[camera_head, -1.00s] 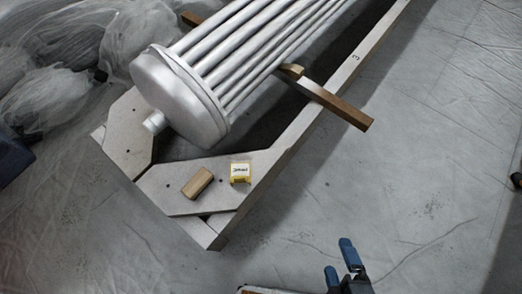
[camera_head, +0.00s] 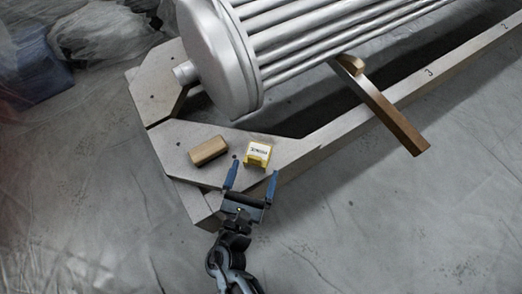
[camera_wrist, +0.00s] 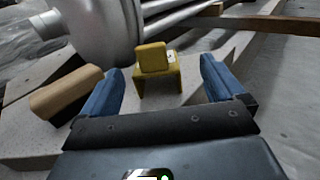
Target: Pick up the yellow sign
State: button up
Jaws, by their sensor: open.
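The small yellow sign (camera_head: 257,154) with a white label rests on the flat corner plate of the frame (camera_head: 285,152). In the wrist view the yellow sign (camera_wrist: 154,67) stands upright, centred ahead between my two blue fingers. My gripper (camera_head: 251,178) is open and empty, with its fingertips just short of the sign, one to each side. In the wrist view my gripper (camera_wrist: 160,90) shows a wide gap between the fingers. I cannot tell the exact height of the fingertips relative to the sign.
A wooden block (camera_head: 208,151) lies left of the sign, close to my left finger. A large metal tube bundle (camera_head: 225,60) lies behind it. A wooden bar (camera_head: 385,110) sticks out at the right. The sheeted floor (camera_head: 380,230) at lower right is clear.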

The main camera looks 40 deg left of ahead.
aim_at(254, 163)
jog(key=b+x, duration=0.1)
jog(key=x, duration=0.1)
jog(key=b+x, duration=0.1)
jog(key=x, duration=0.2)
jog(key=shift+a, duration=0.4)
jog(key=shift+w+a+r, duration=0.1)
jog(key=shift+w+a, duration=0.05)
jog(key=shift+w, duration=0.35)
jog(key=shift+c, duration=0.4)
jog(key=c, duration=1)
